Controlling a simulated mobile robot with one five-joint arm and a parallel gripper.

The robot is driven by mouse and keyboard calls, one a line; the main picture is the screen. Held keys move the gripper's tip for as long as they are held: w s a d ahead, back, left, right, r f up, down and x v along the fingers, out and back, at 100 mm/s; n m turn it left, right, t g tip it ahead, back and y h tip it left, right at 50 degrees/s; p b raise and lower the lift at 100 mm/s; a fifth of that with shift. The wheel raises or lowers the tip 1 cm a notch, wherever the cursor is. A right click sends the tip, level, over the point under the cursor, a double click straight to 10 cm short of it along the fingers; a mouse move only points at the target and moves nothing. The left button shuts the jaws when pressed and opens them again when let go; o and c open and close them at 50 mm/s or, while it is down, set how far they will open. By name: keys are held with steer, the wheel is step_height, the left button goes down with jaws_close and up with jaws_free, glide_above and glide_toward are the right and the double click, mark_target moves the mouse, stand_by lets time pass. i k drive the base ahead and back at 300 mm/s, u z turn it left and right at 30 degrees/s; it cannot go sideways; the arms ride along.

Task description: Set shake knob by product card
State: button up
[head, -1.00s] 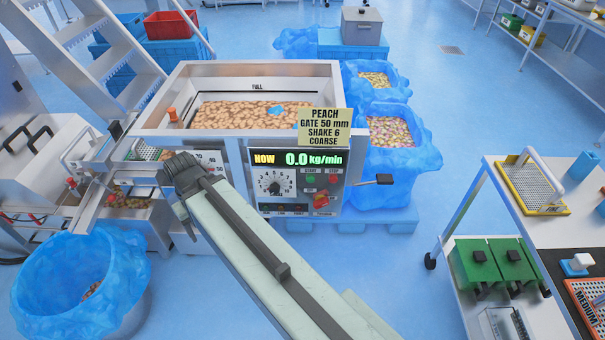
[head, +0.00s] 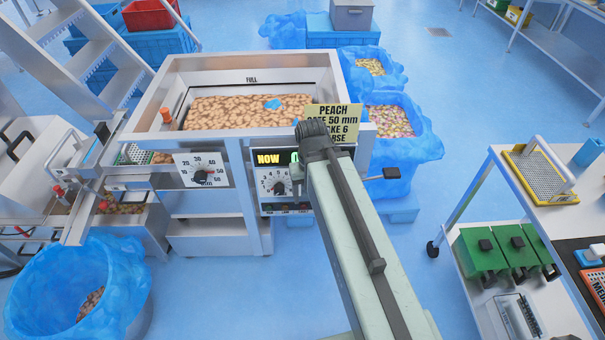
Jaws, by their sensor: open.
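The shake knob (head: 277,187) is a black knob on a white numbered dial, on the front panel of the steel hopper machine (head: 247,146). Its exact setting is too small to read. The yellow product card (head: 325,110) stands at the hopper's right front corner. Its lines PEACH and GATE 50 mm show; my arm partly covers the lower lines, leaving a 6 and part of the last word. My arm's dark end joint stands in front of the panel, just right of the knob.
A gate dial in mm (head: 202,170) sits left of the panel. A blue-lined bin (head: 60,270) stands at the lower left, and blue-lined tubs (head: 425,140) stand right of the machine. A cart with green boxes (head: 482,255) is at the right. Floor between is clear.

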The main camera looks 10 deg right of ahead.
mark_target(279, 189)
steer(key=k, duration=0.5)
steer(key=u, duration=1.75)
steer(key=k, duration=0.65)
steer(key=z, duration=0.2)
steer(key=i, duration=0.5)
